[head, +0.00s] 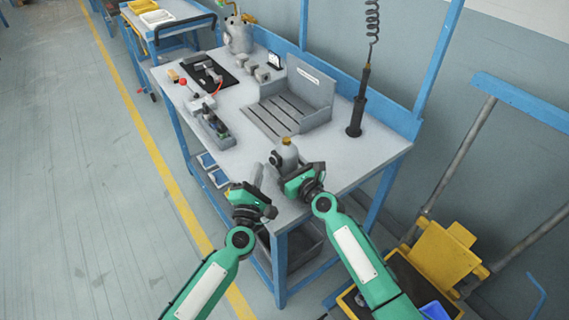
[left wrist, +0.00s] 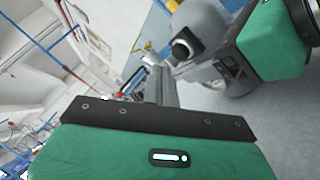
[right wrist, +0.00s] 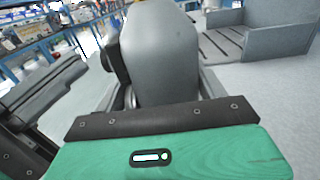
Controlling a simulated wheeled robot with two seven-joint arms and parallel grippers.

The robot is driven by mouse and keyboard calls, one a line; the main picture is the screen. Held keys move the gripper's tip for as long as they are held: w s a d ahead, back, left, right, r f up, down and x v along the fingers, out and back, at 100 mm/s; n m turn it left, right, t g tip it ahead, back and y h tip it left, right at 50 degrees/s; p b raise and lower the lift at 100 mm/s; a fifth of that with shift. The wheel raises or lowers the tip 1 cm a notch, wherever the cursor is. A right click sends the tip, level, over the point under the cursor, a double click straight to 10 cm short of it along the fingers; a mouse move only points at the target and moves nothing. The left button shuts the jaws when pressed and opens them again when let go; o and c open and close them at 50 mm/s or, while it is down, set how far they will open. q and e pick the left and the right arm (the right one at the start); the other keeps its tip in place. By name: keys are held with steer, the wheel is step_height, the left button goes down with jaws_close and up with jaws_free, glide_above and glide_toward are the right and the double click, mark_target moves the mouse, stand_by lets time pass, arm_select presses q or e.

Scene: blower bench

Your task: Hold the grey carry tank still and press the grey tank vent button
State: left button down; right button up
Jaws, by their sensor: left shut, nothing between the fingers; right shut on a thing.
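The grey carry tank (head: 288,151) stands at the near end of the bench, with a rounded top. In the right wrist view the tank (right wrist: 160,50) is close, between the fingers of my right gripper (head: 287,172), which is shut on it. A dark round fitting with a pale face, seemingly the vent button (left wrist: 185,47), sticks out from the tank's side; it also shows in the head view (head: 275,158). My left gripper (head: 258,174) is shut and empty, just left of the tank. Its fingertips (left wrist: 158,72) are near the button; I cannot see contact.
A grey slatted fixture (head: 290,108) stands behind the tank. A grey block with fittings (head: 213,128) lies along the left edge of the bench. Another grey tank (head: 238,36) stands at the far end.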

arm_select(q)
steer(key=shift+w+d, duration=0.5)
steer(key=shift+d, duration=0.2)
steer(key=shift+d, duration=0.1)
stand_by(1.5)
steer(key=shift+w+d, duration=0.25)
stand_by(0.4)
steer(key=shift+s+a, duration=0.3)
steer(key=shift+a, duration=0.1)
steer(key=s+a, duration=0.2)
steer(key=a, duration=0.1)
steer(key=s+a, duration=0.1)
steer(key=shift+s+a, duration=0.25)
steer(key=shift+a, duration=0.1)
